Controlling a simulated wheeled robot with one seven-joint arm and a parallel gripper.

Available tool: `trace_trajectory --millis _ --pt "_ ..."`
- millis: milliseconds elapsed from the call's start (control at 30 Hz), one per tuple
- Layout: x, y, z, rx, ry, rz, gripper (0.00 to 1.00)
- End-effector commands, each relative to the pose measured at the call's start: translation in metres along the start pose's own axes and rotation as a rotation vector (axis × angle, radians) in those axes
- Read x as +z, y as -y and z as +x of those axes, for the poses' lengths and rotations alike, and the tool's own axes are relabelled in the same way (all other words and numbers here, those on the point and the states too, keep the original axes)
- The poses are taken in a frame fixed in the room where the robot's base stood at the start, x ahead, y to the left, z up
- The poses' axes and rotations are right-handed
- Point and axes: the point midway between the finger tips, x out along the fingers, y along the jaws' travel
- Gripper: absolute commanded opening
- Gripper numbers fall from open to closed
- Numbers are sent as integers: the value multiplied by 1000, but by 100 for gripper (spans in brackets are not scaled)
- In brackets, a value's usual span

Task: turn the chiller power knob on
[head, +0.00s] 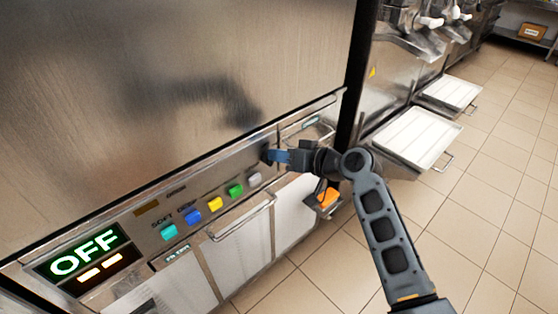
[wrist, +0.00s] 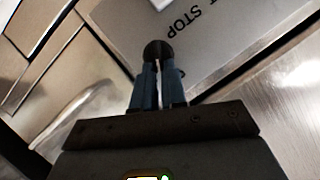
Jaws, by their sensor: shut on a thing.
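The chiller power knob (wrist: 157,48) is a small black round knob on the steel control panel (wrist: 215,45), with printed letters reading "STOP" beside it in the wrist view. My gripper (wrist: 158,70) has its two blue fingers closed on the knob from both sides. In the head view my gripper (head: 272,156) reaches the panel from the right, just past the row of coloured buttons, and mostly hides the knob. A display (head: 85,258) at the left end of the panel shows "OFF" in green letters.
Several coloured buttons (head: 215,203) line the panel left of my gripper. A bar handle (head: 243,220) sticks out below them. An orange part (head: 327,198) is below my wrist. White trays (head: 412,136) jut out from machines at the right. The tiled floor (head: 480,200) is clear.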

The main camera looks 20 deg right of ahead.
Motion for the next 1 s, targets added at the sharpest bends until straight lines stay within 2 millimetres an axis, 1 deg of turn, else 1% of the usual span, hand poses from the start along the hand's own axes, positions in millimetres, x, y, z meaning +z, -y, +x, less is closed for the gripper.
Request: trace_trajectory --millis 33,700,1000 --pt "2 -4 1 -17 -1 41 0" --pt "8 -18 3 -259 -1 628 0" --pt "10 -21 4 -348 -1 841 0"
